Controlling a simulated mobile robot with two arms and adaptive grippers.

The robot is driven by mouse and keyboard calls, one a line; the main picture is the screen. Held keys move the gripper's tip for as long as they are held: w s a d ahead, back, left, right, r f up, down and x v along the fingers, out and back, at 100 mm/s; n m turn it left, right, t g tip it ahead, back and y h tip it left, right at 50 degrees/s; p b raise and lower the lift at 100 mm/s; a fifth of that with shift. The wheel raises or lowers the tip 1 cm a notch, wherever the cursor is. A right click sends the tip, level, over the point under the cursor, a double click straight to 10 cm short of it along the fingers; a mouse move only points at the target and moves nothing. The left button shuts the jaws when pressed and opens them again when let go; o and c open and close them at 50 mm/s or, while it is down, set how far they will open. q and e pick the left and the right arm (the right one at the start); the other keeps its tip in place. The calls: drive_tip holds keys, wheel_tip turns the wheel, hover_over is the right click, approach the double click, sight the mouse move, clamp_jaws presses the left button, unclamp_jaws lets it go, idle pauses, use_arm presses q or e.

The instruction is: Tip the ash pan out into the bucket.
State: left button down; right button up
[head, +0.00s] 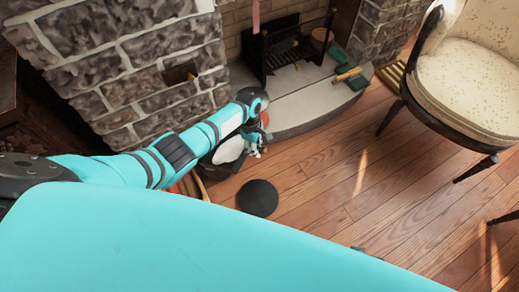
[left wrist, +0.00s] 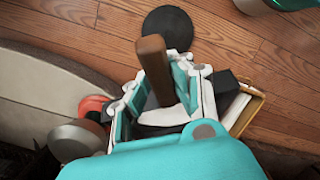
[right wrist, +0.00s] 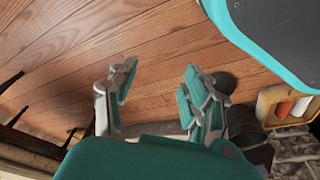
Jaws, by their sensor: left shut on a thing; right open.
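My left gripper (head: 256,143) is low over the floor beside the stone hearth. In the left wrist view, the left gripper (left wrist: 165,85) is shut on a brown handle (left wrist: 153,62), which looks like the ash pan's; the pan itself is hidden. A dark shape, probably the bucket (head: 222,170), stands under my left forearm, mostly covered. It seems to show again as a dark shape in the right wrist view (right wrist: 247,127); its inside is not visible. My right gripper (right wrist: 160,80) is open and empty above the floorboards.
A black disc (head: 258,198) lies flat on the floor. A fire grate (head: 285,45) and a green-and-wood tool (head: 347,74) are on the hearth (head: 300,105). An upholstered chair (head: 470,75) stands right. A wooden box (right wrist: 290,105) stands near the dark shape. Mid-right floor is clear.

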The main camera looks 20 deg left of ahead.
use_arm(q)
drive_tip(key=shift+w+a+r+h, duration=0.2)
drive_tip(key=shift+a+r+h, duration=0.1)
drive_tip(key=shift+a+r, duration=0.45)
drive_tip(key=shift+w+a+r+h, duration=0.1)
drive_tip(key=shift+a+r+h, duration=0.2)
drive_tip(key=shift+a, duration=0.25)
drive_tip(key=shift+a+r+h, duration=0.2)
drive_tip(key=shift+a+h, duration=0.1)
drive_tip(key=shift+a, duration=0.25)
use_arm(e)
drive_tip(key=shift+r+t+b, duration=0.6)
drive_tip(key=shift+r+b, duration=2.6)
drive_tip(key=shift+r, duration=5.45)
use_arm(q)
drive_tip(key=w+a+r+h+b, duration=0.1)
drive_tip(key=a+r+h+b, duration=0.2)
drive_tip(key=a, duration=0.8)
drive_tip(key=shift+w+r+g+h, duration=0.15)
drive_tip(key=shift+r+g+h, duration=0.35)
drive_tip(key=shift+h, duration=0.5)
use_arm(e)
drive_tip(key=w+a+r+t+y, duration=0.1)
drive_tip(key=w+a+t, duration=0.1)
drive_tip(key=w+t, duration=0.3)
drive_tip(key=shift+w+a+r, duration=0.25)
drive_tip(key=shift+w+r, duration=0.1)
drive_tip(key=shift+w, duration=1.7)
use_arm(q)
drive_tip(key=shift+r, duration=0.1)
